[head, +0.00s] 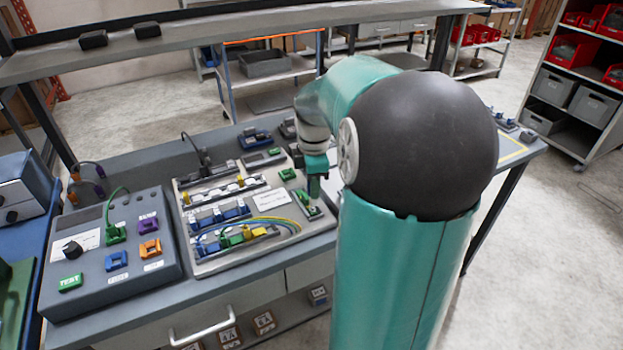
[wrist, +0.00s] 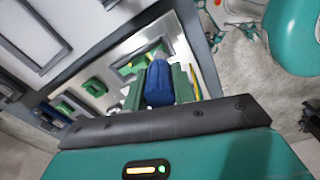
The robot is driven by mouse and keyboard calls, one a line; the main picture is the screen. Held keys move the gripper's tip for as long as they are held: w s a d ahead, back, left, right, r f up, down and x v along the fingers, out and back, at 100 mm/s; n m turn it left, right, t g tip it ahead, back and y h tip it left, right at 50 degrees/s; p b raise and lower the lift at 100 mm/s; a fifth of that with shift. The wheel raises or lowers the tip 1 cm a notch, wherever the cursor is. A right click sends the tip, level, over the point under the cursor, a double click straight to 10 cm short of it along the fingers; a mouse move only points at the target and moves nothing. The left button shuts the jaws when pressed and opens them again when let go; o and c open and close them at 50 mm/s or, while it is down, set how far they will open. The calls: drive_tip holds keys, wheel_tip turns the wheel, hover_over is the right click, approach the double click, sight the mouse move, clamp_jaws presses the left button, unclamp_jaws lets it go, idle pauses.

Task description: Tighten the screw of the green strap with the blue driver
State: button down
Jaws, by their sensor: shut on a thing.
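My gripper (head: 314,186) points down over the right end of the grey terminal board (head: 255,196). In the wrist view, its green fingers are shut on the blue driver (wrist: 158,83), whose rounded blue handle shows between them. The driver's tip is hidden, so I cannot tell whether it touches a screw. A green strap (head: 309,206) lies on the board just below my gripper in the head view. Its screw is hidden. Another green piece (head: 287,174) sits on the board a little behind and to the left.
A test box (head: 112,240) with coloured sockets stands left of the board. Yellow, green and blue wires (head: 275,222) arch along the board's front. A shelf (head: 200,38) spans the back. The dark grey bench (head: 190,295) has a narrow free strip in front.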

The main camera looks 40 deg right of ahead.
drive_tip(key=shift+w+f, duration=0.1)
drive_tip(key=shift+f, duration=0.05)
drive_tip(key=n, duration=1.2)
drive_tip(key=shift+w+n, duration=0.1)
drive_tip(key=shift+n, duration=0.2)
drive_tip(key=n, duration=0.3)
drive_tip(key=shift+f+n, duration=0.1)
drive_tip(key=shift+n, duration=0.3)
drive_tip(key=shift+n, duration=0.4)
drive_tip(key=shift+f+n, duration=0.15)
drive_tip(key=shift+n, duration=0.25)
